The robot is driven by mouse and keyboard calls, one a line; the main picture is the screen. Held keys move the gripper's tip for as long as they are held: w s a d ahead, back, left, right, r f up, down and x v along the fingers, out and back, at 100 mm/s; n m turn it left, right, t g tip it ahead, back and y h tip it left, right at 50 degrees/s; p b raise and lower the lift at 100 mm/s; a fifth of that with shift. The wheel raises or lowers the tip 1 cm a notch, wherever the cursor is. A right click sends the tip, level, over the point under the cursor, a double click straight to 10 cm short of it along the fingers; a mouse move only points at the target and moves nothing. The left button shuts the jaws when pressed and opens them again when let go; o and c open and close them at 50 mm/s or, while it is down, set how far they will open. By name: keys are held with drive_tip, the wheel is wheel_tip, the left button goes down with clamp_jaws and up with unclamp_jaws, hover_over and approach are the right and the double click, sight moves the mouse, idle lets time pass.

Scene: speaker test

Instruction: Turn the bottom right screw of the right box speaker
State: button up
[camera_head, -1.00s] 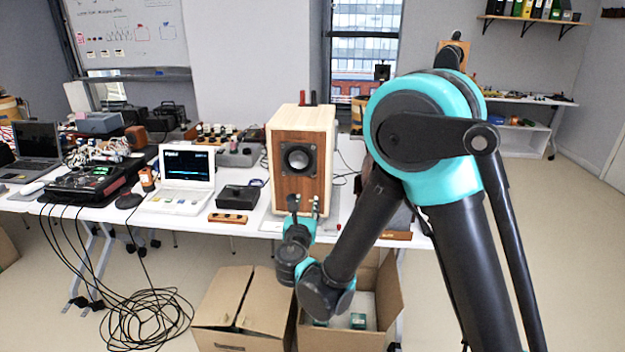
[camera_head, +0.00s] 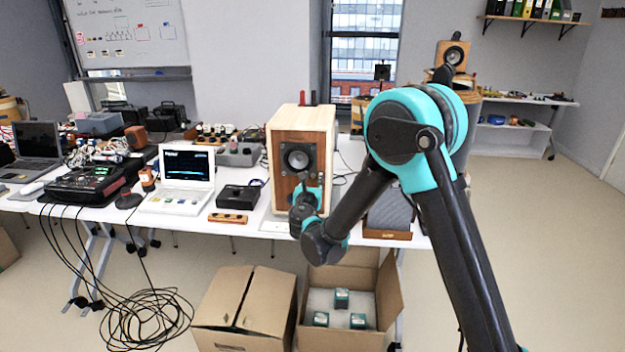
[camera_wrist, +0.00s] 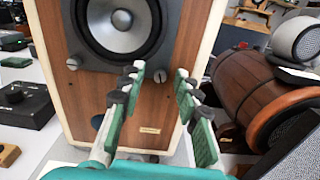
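A wooden box speaker (camera_head: 286,190) with a pale case and brown front stands on the white table, its round driver facing me. In the wrist view, the driver (camera_wrist: 121,22) is near the top. A slotted screw (camera_wrist: 158,76) sits at the driver plate's bottom right, and another screw (camera_wrist: 72,64) at its bottom left. My gripper (camera_wrist: 160,76) is open, with green-padded fingers on either side of the bottom right screw. The fingers appear apart from it; their exact depth is unclear. In the head view, my gripper (camera_head: 304,178) covers the speaker's lower front.
Another box speaker (camera_head: 441,56) stands farther back at right. A black box (camera_head: 239,197) and a laptop (camera_head: 187,165) are left on the table.

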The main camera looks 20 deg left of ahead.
clamp_jaws()
drive_tip(key=shift+m, duration=0.3)
idle(0.3)
